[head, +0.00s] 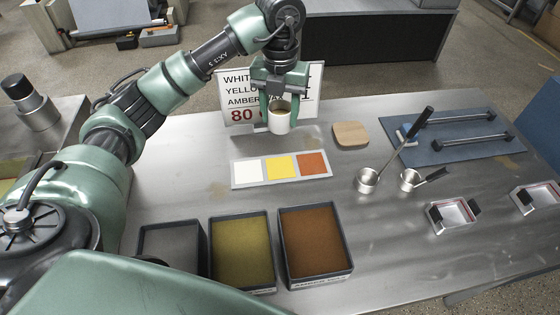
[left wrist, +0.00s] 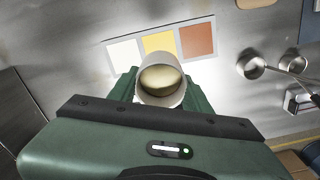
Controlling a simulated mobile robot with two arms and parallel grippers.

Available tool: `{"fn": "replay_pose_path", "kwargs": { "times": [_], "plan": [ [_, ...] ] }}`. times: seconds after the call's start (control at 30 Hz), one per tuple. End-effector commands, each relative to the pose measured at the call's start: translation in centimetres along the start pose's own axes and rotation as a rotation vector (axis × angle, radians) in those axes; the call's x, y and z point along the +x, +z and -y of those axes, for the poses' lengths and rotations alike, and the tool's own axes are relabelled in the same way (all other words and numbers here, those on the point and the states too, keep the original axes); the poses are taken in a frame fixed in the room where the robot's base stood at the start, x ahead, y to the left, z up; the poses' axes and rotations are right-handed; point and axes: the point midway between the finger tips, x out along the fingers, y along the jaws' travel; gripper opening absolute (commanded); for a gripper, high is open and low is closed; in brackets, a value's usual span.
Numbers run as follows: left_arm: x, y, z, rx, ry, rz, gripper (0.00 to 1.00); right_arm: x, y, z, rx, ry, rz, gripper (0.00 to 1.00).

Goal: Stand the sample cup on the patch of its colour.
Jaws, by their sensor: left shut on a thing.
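The sample cup (head: 279,120) is white with pale yellowish contents, which also show inside the cup in the left wrist view (left wrist: 161,82). My left gripper (head: 279,98) is shut on the cup and holds it upright, behind the colour strip in the head view. The strip carries a white patch (head: 247,171), a yellow patch (head: 281,167) and an orange-brown patch (head: 313,164) from left to right. In the left wrist view the cup's rim is close to the yellow patch (left wrist: 159,42). My right gripper is not in view.
A sign (head: 240,98) stands behind the cup. A wooden block (head: 350,134), two metal ladles (head: 367,180) and (head: 410,180) lie right of the strip. Three dark trays, grey (head: 172,241), yellow (head: 242,252) and brown (head: 315,243), stand in front.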

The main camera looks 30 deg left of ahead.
Motion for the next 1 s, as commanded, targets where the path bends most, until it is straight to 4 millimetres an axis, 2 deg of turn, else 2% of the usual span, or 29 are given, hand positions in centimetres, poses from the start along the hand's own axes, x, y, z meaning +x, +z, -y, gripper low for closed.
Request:
{"fn": "replay_pose_path", "kwargs": {
  "times": [0.03, 0.4, 0.63, 0.83, 1.0],
  "plan": [
    [1.9, -0.2, 0.1, 0.001, -0.002, -0.009, 0.09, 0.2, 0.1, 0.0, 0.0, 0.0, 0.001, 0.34],
    [10.2, -0.2, 0.0, 0.003, 0.001, -0.004, 0.09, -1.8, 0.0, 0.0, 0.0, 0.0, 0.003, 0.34],
    [12.3, -0.1, 0.0, 0.004, 0.0, -0.003, 0.09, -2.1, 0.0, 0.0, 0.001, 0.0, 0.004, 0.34],
    [15.2, -0.1, 0.0, 0.002, 0.001, -0.003, 0.09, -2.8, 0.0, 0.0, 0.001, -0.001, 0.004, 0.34],
    [16.0, 0.0, 0.0, 0.005, 0.0, 0.001, 0.09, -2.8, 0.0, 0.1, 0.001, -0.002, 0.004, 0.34]
  ]
}}
